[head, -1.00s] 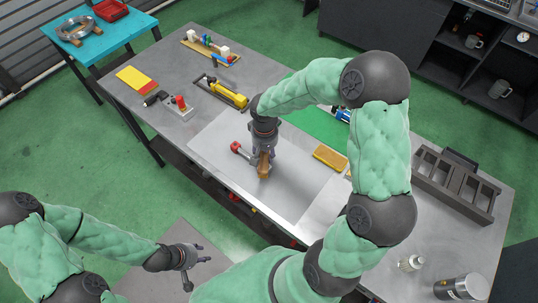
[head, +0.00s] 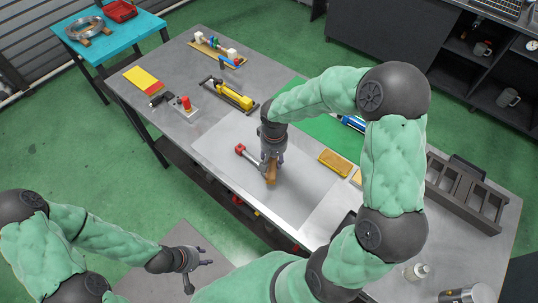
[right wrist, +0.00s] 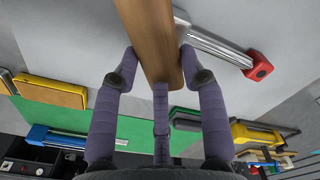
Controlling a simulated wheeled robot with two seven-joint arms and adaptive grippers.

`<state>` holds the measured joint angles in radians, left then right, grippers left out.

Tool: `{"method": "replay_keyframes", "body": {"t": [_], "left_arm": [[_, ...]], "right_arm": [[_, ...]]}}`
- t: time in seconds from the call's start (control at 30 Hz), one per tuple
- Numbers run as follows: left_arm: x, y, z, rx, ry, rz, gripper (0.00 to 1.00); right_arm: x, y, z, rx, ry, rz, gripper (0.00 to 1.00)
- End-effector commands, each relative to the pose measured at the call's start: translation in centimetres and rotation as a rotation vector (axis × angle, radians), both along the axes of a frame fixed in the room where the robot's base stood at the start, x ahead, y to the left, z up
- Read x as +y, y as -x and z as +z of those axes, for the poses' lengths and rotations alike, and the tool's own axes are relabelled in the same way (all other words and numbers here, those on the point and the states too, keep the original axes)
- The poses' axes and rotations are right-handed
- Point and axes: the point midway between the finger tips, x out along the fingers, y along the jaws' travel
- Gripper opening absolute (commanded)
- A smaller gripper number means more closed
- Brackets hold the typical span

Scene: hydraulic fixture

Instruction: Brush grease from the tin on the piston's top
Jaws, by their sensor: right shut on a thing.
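My right gripper (head: 272,158) is shut on a brown wooden handle (head: 271,174), which looks like the brush's. The handle runs between the fingers in the right wrist view (right wrist: 150,35); no bristles show. Beside it, over the grey work surface, is a silver rod with a red end block (head: 240,149), likely the piston. A metal can (head: 468,294), possibly the grease tin, is cut off at bottom right. My left gripper (head: 192,262) is open and empty, off the table.
A yellow cylinder (head: 235,96), a red-topped block (head: 186,104) and a red-yellow pad (head: 144,81) lie left. A yellow-brown block (head: 335,163) lies right of the handle. A small bottle (head: 416,272) and a grey divided rack (head: 465,195) stand at right. My right arm hides part of the table.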

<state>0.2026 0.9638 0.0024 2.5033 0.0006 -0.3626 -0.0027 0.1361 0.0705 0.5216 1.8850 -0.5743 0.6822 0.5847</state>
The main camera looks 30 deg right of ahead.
Motion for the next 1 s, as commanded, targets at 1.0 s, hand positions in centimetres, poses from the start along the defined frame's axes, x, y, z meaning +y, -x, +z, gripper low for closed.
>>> {"method": "replay_keyframes", "body": {"t": [1.0], "left_arm": [[0.0,0.0,3.0,0.0,0.0,0.0,0.4]], "right_arm": [[-0.2,0.7,4.1,0.004,0.0,0.001,0.06]]}}
